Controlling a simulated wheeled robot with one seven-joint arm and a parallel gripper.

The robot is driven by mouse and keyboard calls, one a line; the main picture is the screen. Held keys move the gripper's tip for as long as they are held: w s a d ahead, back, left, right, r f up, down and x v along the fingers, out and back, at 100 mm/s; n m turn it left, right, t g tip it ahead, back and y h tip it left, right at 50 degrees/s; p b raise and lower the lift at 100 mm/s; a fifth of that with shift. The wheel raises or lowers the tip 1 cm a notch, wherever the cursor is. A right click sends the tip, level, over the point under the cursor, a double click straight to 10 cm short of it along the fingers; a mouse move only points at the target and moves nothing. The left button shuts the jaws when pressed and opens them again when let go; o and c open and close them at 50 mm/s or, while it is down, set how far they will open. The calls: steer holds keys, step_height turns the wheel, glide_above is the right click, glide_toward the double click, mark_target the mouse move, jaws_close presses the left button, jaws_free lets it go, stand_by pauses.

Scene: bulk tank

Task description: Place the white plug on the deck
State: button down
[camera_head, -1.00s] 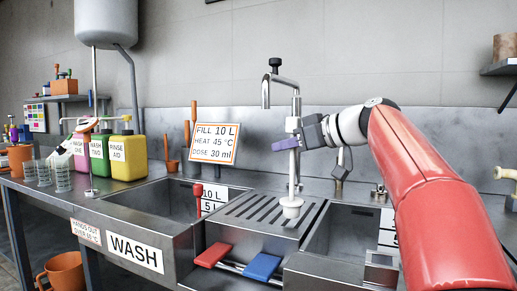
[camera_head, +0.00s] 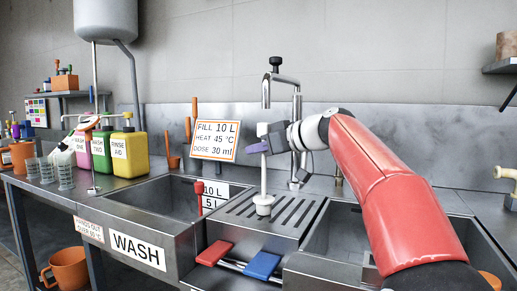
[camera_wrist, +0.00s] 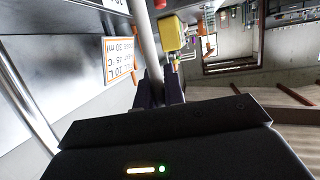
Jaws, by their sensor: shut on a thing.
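The white plug (camera_head: 264,205) is a long white rod with a wider cup-shaped foot, held upright in the head view. My gripper (camera_head: 263,146) is shut on the rod near its upper part. The foot is over the slotted deck (camera_head: 240,208) between the two basins; I cannot tell whether it touches the slats. In the wrist view the rod (camera_wrist: 147,45) runs up between the fingers of my gripper (camera_wrist: 160,92), and the foot is not visible there.
The tap (camera_head: 296,115) stands behind the deck, close to my gripper. A left basin (camera_head: 165,195) and a right basin flank the deck. A red handle (camera_head: 213,253) and a blue handle (camera_head: 262,265) stick out in front. Several bottles (camera_head: 128,152) stand at left.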

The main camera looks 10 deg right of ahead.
steer(key=shift+f, duration=0.2)
steer(key=c, duration=1.5)
jaws_free()
steer(key=shift+r, duration=0.1)
steer(key=shift+r, duration=0.1)
steer(key=b+v, duration=0.1)
steer(key=v, duration=1.1)
steer(key=shift+s+a, duration=0.1)
steer(key=shift+s, duration=0.05)
